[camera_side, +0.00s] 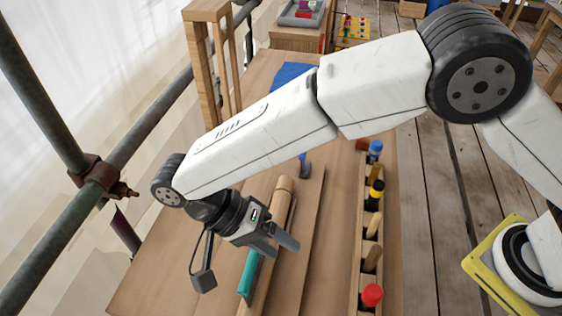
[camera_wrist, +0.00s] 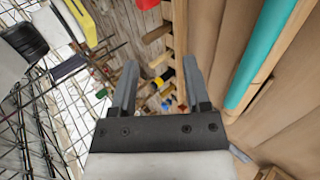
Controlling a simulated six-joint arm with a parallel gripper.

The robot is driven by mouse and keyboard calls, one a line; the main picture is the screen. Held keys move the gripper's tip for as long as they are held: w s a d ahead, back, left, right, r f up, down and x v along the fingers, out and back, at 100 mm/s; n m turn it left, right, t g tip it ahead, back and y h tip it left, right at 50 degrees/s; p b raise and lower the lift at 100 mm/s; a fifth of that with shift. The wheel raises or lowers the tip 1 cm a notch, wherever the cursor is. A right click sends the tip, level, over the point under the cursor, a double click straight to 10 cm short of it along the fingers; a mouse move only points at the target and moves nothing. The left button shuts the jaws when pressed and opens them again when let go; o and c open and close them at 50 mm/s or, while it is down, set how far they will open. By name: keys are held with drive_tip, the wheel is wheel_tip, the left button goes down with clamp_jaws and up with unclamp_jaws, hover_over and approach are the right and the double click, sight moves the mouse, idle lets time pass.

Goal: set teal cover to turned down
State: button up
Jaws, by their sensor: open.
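The teal cover (camera_side: 248,273) is a long rounded piece lying along a wooden strip on the bench, at the lower middle of the side view. It also shows in the wrist view (camera_wrist: 264,50) as a teal bar at the upper right. My gripper (camera_side: 284,250) is open and empty. In the side view its fingers appear over the strip, close to the cover's far end; I cannot tell whether they touch it. In the wrist view the space between the fingers (camera_wrist: 160,68) holds no part, and the cover lies to their right. The gripper hides part of the strip.
A wooden rack (camera_side: 355,270) with several coloured-handled tools stands right of the strip. A wooden frame (camera_side: 214,60) rises at the back left. Scaffold poles (camera_side: 140,130) run along the left. A blue cloth (camera_side: 288,74) lies at the back. Bare bench (camera_side: 165,275) shows at the lower left.

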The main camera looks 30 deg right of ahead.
drive_tip(key=s+d+r, duration=0.2)
drive_tip(key=s+d, duration=0.1)
drive_tip(key=s, duration=0.1)
drive_tip(key=shift+s+d+r, duration=0.15)
drive_tip(key=shift+d+r, duration=0.1)
drive_tip(key=shift+d, duration=0.1)
drive_tip(key=shift+c, duration=0.2)
drive_tip(key=shift+d+f, duration=0.1)
drive_tip(key=c, duration=0.7)
drive_tip(key=shift+s+d+f+m+g+y, duration=0.25)
drive_tip(key=shift+d+f+m+g+y, duration=0.1)
drive_tip(key=shift+d+m+g+y, duration=0.2)
clamp_jaws()
drive_tip(key=w+d+f+m+t+y, duration=0.2)
drive_tip(key=d+m+t+y, duration=0.2)
drive_tip(key=m+y, duration=0.6)
drive_tip(key=w+d+f+m+t+y, duration=0.2)
drive_tip(key=m+y, duration=0.9)
drive_tip(key=m, duration=0.7)
drive_tip(key=shift+w+d+f+t, duration=0.4)
drive_tip(key=shift+d+f+t, duration=0.35)
drive_tip(key=shift+d, duration=0.5)
